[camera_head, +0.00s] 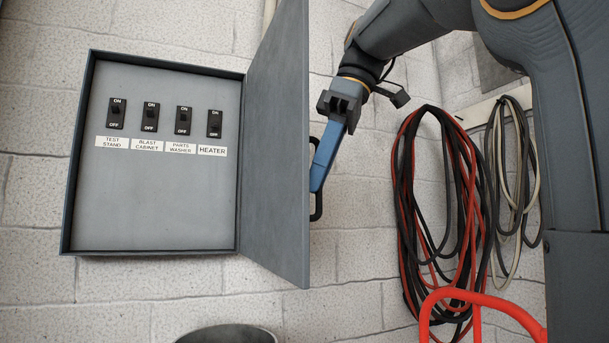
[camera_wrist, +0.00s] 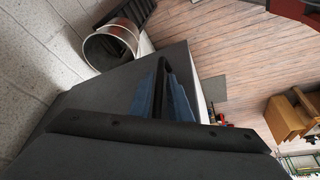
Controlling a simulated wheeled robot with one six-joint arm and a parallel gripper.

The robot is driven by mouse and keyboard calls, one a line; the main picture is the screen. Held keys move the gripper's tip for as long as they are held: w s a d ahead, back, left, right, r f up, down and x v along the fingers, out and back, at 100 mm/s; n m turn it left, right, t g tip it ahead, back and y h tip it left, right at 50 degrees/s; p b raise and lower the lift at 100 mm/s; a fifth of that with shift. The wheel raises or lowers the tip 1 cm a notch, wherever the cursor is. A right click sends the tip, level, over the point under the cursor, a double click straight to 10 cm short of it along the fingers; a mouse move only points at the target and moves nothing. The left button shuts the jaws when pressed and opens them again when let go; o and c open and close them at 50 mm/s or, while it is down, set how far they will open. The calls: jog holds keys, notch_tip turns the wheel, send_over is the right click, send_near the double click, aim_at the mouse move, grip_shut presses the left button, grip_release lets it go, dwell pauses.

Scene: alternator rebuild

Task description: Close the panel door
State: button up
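The grey panel box (camera_head: 150,215) hangs on the wall at left, its inside exposed. The panel door (camera_head: 277,150) is hinged on the box's right side and stands wide open, jutting out towards the camera. The black door handle (camera_head: 317,208) is on the door's outer face, at right. My gripper (camera_head: 320,178) is at this handle, reaching down from the upper right. In the wrist view my blue fingers (camera_wrist: 164,88) lie on both sides of the dark handle bar and look shut on it; the tip contact is partly hidden. The door (camera_wrist: 110,92) also shows there, left of the fingers.
Several labelled switches (camera_head: 150,117) sit inside the box. Red and black cables (camera_head: 440,210) hang on the wall right of the door. A red tubular frame (camera_head: 480,298) is at lower right. A round bin (camera_wrist: 108,48) shows in the wrist view. The space before the box looks clear.

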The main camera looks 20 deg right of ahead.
grip_shut()
